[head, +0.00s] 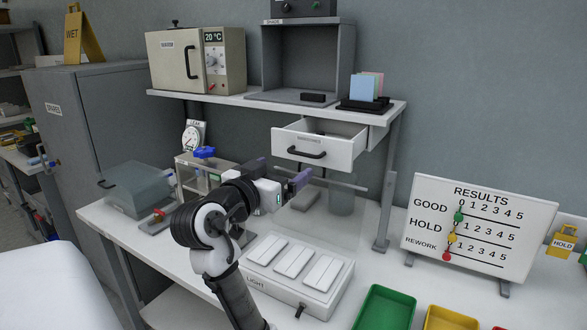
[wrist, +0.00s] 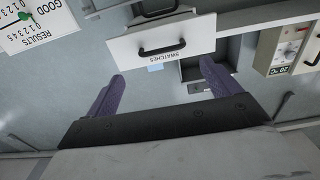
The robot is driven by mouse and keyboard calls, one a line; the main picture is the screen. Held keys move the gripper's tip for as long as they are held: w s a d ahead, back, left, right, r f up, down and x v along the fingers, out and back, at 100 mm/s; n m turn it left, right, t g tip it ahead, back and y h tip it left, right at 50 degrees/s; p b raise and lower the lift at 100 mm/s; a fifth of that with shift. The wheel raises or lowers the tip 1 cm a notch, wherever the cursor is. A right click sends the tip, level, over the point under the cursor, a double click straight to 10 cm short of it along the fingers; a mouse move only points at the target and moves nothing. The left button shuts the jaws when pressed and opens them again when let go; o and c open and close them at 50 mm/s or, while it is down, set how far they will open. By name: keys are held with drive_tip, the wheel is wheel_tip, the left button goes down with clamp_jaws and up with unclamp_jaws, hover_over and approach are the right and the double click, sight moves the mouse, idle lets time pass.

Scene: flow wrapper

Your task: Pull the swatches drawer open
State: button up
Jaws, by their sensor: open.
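The swatches drawer (head: 330,150) is a white drawer under the raised shelf. It stands pulled out, with its side and part of its inside showing in the head view. Its front carries a SWATCHES label and a black bar handle (head: 306,154). The wrist view, which is upside down, shows the drawer front (wrist: 125,48) and the handle (wrist: 162,48) beyond my fingertips. My gripper (head: 278,173) is open and empty, below and left of the handle in the head view. Its purple fingers (wrist: 165,72) are apart and not around the handle.
The raised shelf (head: 250,100) bears an oven-like box (head: 196,60), a grey booth (head: 308,60) and a card holder (head: 366,105). A light box (head: 296,268), a results board (head: 480,228) and a green tray (head: 385,308) stand on the bench.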

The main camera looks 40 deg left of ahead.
drive_tip(key=v, duration=0.5)
drive_tip(key=shift+d+b, duration=0.15)
drive_tip(key=shift+b, duration=0.25)
drive_tip(key=shift+r, duration=0.1)
